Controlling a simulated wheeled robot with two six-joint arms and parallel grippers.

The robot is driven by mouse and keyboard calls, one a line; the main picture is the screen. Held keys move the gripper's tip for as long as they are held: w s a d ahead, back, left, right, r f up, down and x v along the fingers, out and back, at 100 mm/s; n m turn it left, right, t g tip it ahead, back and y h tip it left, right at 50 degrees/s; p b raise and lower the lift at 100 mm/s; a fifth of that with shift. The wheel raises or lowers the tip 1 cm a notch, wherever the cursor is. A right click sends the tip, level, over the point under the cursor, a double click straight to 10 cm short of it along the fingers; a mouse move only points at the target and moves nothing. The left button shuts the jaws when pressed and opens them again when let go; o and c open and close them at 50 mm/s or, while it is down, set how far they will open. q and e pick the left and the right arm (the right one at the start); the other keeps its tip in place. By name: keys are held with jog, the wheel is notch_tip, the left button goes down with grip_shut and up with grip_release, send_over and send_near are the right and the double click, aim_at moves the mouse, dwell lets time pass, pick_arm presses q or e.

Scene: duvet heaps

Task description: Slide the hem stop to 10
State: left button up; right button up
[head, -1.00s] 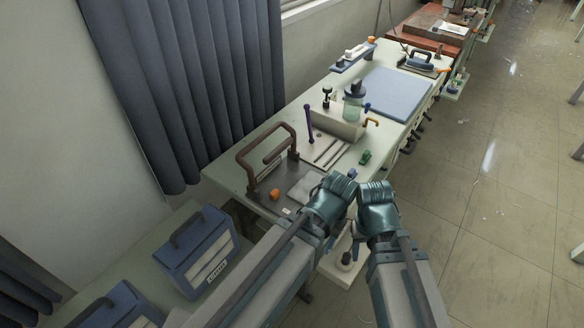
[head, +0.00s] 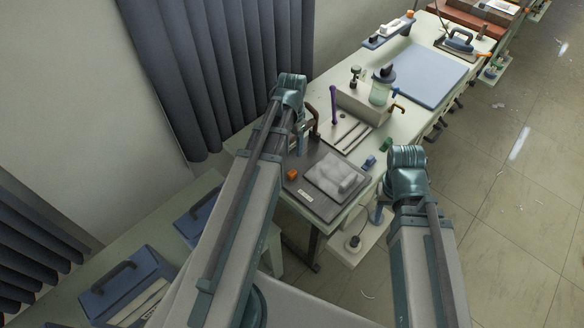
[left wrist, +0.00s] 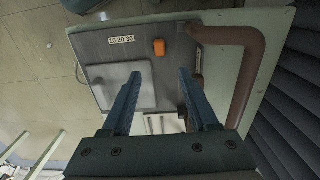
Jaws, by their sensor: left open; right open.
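The small orange block (head: 292,175), which looks like the hem stop, sits on the dark plate (head: 328,209) at the near end of the bench. In the left wrist view the orange block (left wrist: 159,47) lies just right of a white label (left wrist: 121,40) reading 10 20 30, nearest the 30 end. My left gripper (left wrist: 160,75) is open and empty above the plate, with the block beyond its fingertips. In the head view my left gripper (head: 300,142) is partly hidden by its wrist. My right gripper (head: 379,213) is open and empty, off the bench's near right edge.
A purple rod (head: 334,105), a bottle (head: 382,88) and a green piece (head: 386,145) stand farther along. The floor at right is mostly clear.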

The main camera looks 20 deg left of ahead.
aim_at(292, 173)
pick_arm(q)
jog(key=shift+f+b, duration=7)
jog(key=shift+c, duration=0.3)
grip_shut()
jog(key=shift+d, duration=0.1)
